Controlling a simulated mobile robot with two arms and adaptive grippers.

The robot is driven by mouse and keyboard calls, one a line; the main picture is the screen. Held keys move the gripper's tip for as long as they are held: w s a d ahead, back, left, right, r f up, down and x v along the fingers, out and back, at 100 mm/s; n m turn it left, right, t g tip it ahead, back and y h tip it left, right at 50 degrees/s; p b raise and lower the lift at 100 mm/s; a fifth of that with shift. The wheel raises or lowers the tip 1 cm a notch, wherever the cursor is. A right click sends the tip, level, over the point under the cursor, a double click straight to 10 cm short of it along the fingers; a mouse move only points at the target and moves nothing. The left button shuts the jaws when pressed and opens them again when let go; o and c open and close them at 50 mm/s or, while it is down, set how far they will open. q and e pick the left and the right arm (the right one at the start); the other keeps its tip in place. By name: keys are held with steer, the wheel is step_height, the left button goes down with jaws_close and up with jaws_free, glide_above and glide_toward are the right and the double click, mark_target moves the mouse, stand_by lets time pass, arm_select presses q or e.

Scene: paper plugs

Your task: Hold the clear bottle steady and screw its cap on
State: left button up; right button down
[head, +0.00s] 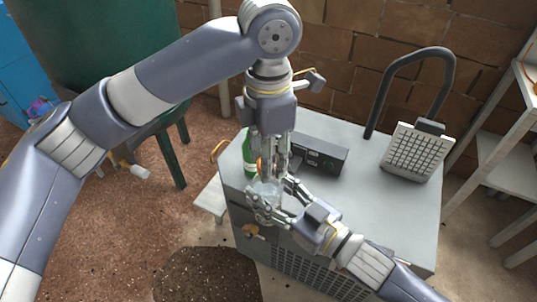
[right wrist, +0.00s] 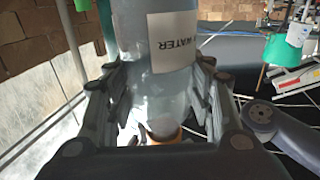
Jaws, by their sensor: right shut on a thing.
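The clear bottle (head: 268,190) stands near the table's front left corner, partly hidden by both grippers. In the right wrist view the bottle (right wrist: 165,85) fills the middle, with a white label reading WATER. My right gripper (head: 268,207) is shut on the bottle, with fingers on both its sides (right wrist: 163,100). An orange piece, seemingly the cap (head: 259,165), shows beside the left gripper's fingers. Orange also shows at the bottle's end in the wrist view (right wrist: 163,134). My left gripper (head: 272,176) points down right above the bottle; whether its fingers grip the cap is unclear.
A green bottle (head: 248,157) stands just behind the left gripper. A dark box (head: 320,156) lies behind the grippers on the grey table (head: 385,210). A pale gridded panel (head: 417,152) with a black curved handle stands at the back right. The table's right half is mostly clear.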

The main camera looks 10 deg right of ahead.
arm_select(q)
steer(key=shift+o, duration=1.1)
steer(key=shift+r, duration=2.25)
steer(key=shift+c, duration=0.4)
